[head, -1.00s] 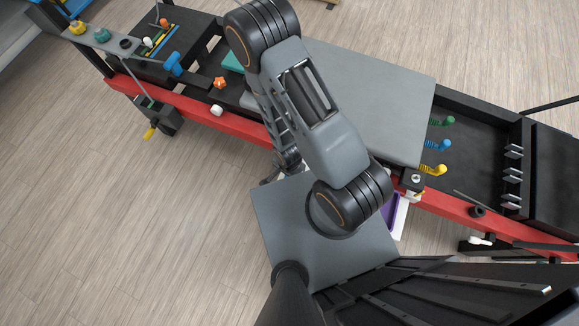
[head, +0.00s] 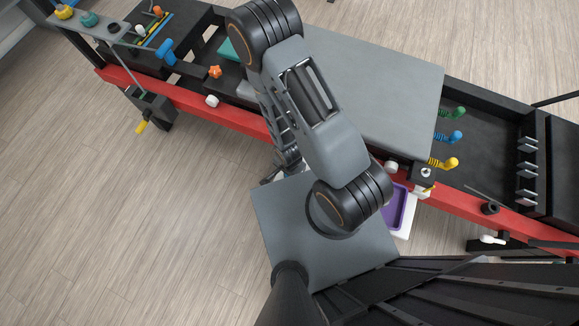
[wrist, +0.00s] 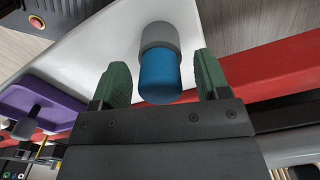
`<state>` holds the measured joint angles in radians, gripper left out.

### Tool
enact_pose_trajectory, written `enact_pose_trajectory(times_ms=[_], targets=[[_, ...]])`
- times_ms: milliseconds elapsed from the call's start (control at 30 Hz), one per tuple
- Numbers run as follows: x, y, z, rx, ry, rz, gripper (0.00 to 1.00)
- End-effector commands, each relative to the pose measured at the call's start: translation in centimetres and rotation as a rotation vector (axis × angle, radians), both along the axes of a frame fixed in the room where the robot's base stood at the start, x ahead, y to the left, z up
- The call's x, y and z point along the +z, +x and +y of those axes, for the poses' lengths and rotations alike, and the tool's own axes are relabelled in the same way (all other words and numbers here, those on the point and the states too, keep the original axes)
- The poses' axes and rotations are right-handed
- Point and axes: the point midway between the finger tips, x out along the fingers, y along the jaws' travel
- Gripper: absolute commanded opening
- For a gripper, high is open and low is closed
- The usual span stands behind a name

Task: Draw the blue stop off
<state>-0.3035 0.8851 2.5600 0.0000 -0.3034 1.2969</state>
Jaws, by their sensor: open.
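The blue stop (wrist: 159,78) is a short blue cylinder with a rounded end and a grey collar (wrist: 159,36) behind it, in the wrist view. It stands out in front of a white surface (wrist: 105,45). My gripper (wrist: 163,64) is open, with one green-padded finger on each side of the stop. A gap shows on both sides, wider on the right than on the left. In the head view my arm hides the stop, and my gripper's fingers cannot be made out there.
A red rail (head: 236,121) runs along the bench front; it also passes right of the stop in the wrist view (wrist: 270,72). A purple tray (head: 396,207) lies below the rail. A blue knob (head: 167,51) and blue, green and yellow coils are elsewhere. Floor at left is clear.

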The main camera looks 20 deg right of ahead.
Motion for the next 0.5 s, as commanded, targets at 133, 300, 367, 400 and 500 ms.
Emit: enact_pose_trajectory(times_ms=[133, 300, 367, 400, 500], targets=[[0.06, 0.0, 0.0, 0.0, 0.0, 0.0, 0.6], [0.06, 0.0, 0.0, 0.0, 0.0, 0.0, 0.44], [0.06, 0.0, 0.0, 0.0, 0.0, 0.0, 0.38], [0.06, 0.0, 0.0, 0.0, 0.0, 0.0, 0.34], [0.06, 0.01, 0.01, 0.0, 0.0, 0.0, 0.25]])
